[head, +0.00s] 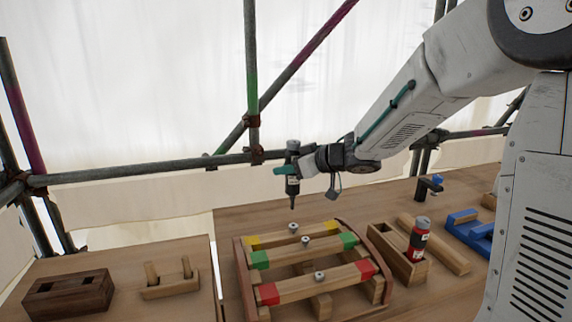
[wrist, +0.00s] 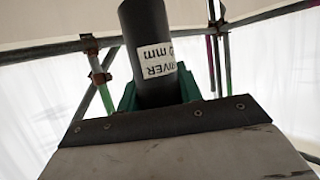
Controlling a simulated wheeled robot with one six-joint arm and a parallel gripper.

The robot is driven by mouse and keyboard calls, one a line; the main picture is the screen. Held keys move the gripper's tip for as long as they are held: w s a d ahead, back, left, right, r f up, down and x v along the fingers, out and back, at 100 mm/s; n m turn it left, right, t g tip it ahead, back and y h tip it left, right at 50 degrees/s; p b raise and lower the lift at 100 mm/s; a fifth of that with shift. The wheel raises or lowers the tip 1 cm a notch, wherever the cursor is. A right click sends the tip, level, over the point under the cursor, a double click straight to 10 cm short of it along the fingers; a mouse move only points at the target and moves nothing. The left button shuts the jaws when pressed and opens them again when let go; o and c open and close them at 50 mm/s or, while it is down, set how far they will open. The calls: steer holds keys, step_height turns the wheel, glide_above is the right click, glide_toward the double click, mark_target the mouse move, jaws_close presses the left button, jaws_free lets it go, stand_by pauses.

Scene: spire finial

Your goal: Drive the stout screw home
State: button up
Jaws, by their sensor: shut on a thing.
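My gripper (head: 290,171) is shut on a dark driver (head: 293,186) and holds it upright, tip down, above the wooden frame (head: 243,273). The driver's white label, reading in part "DRIVER" and "mm", shows in the wrist view (wrist: 157,62). The frame carries three crossbars with yellow, green and red ends. A silver screw head stands at the middle of each bar: on the yellow bar (head: 293,227), the green bar (head: 305,240) and the red bar (head: 319,277). The driver tip is apart from them, over the yellow bar's side. I cannot tell which screw is the stout one.
A red and black driver (head: 418,240) stands in a wooden holder (head: 391,256) at the right. A dark wooden block (head: 68,294) and a small wooden rack (head: 168,288) sit at the left. Scaffold poles (head: 150,170) cross behind.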

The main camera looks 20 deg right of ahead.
mark_target(289, 189)
steer(key=shift+f, duration=2.35)
steer(key=shift+s+d+f, duration=0.1)
steer(key=shift+s+f, duration=0.15)
steer(key=shift+f, duration=0.65)
stand_by(0.8)
